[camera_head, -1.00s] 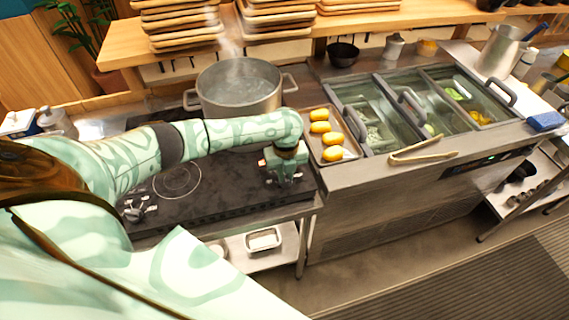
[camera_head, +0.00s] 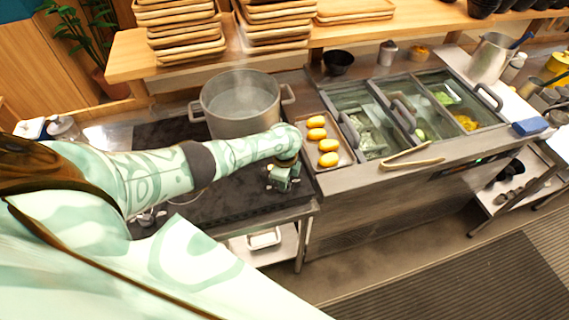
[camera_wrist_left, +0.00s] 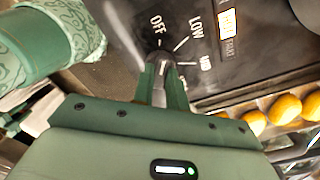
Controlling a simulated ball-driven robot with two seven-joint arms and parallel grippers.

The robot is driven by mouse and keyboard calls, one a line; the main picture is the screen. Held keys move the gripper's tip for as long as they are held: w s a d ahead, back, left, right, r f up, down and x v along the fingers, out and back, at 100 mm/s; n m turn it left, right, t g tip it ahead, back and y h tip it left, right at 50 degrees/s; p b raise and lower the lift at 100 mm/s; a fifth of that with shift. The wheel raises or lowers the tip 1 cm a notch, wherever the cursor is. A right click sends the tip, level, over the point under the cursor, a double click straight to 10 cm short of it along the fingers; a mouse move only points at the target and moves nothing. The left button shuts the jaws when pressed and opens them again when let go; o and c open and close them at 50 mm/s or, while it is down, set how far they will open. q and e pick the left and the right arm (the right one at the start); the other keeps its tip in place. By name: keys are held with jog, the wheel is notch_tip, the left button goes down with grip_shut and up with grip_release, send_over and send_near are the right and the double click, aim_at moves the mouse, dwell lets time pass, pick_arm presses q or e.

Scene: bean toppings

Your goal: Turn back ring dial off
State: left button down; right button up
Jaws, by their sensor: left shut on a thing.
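My left gripper (camera_head: 283,185) is at the right end of the dark cooktop (camera_head: 230,200). In the left wrist view, its two green fingers (camera_wrist_left: 162,80) are shut on a small metallic dial (camera_wrist_left: 160,62), one finger on each side. White marks for OFF, LOW and a further setting lie around the dial. The fingers hide much of it, so I cannot tell its exact setting. A steaming pot (camera_head: 240,105) stands at the back of the cooktop. My right gripper is not in view.
A tray (camera_head: 340,160) with several yellow-orange oval pieces lies just right of my left gripper. Tongs (camera_head: 412,164) rest along the counter edge by the topping bins. Stacked wooden trays (camera_head: 185,35) stand on the shelf behind. Floor in front is clear.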

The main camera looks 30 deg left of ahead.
pick_arm(q)
jog(key=shift+n+p, duration=0.45)
jog(key=shift+n, duration=0.85)
jog(key=c, duration=1.4)
grip_release()
jog(key=shift+r, duration=0.1)
notch_tip(320, 180, up, 7)
jog(key=p, duration=0.4)
jog(key=shift+p, duration=0.35)
notch_tip(320, 180, up, 9)
jog(key=p, duration=0.3)
